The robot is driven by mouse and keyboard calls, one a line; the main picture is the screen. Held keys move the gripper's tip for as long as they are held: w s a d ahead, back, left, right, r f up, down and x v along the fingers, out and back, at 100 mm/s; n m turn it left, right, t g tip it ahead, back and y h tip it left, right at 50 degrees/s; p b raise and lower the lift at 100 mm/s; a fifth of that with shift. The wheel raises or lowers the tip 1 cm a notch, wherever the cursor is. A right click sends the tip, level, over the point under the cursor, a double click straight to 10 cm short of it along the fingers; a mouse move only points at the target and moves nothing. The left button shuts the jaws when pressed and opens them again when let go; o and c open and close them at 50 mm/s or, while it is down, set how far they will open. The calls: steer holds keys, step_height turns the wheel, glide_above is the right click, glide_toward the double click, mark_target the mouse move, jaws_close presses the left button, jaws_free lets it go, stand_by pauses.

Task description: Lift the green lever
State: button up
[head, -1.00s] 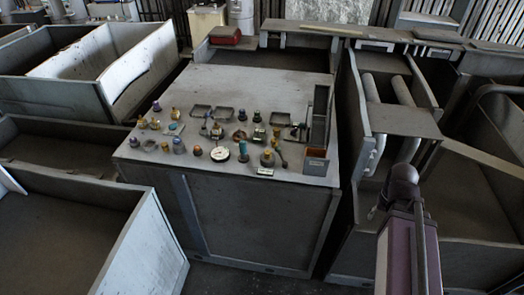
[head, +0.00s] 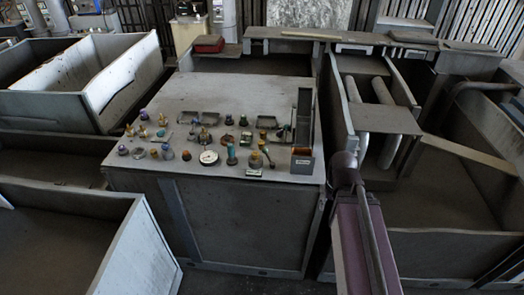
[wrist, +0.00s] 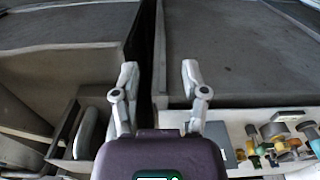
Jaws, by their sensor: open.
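The flat-topped grey cabinet (head: 255,95) carries several small controls near its front edge in the head view. A teal-green upright handle (head: 231,155) stands among them, beside a round white gauge (head: 208,157); I cannot tell for sure whether it is the green lever. In the wrist view, my gripper (wrist: 158,74) is open and empty, its two fingers apart. The controls (wrist: 285,140) show small at the lower right there, away from the fingers. My gripper is not clearly visible in the head view.
A tall dark slotted upright (head: 304,115) stands at the controls' right, with a small brown-topped box (head: 302,160) before it. Open grey bins (head: 75,75) stand left, and a bin with pipes (head: 385,110) stands right. The cabinet top behind the controls is clear.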

steer(key=shift+o, duration=0.9)
step_height(320, 180, up, 12)
steer(key=n+y+p, duration=0.2)
steer(key=p, duration=1)
glide_above(265, 150)
steer(key=w+d, duration=0.2)
steer(key=d, duration=0.1)
steer(key=shift+s+a, duration=0.25)
steer(key=shift+f+b, duration=0.1)
steer(key=shift+b, duration=0.2)
steer(key=f+b, duration=0.4)
steer(key=a+f+b, duration=0.1)
steer(key=f+b, duration=0.4)
steer(key=a+f+b, duration=0.1)
steer(key=f+b, duration=0.3)
steer(key=shift+s+a+f, duration=0.2)
steer(key=shift+a, duration=0.05)
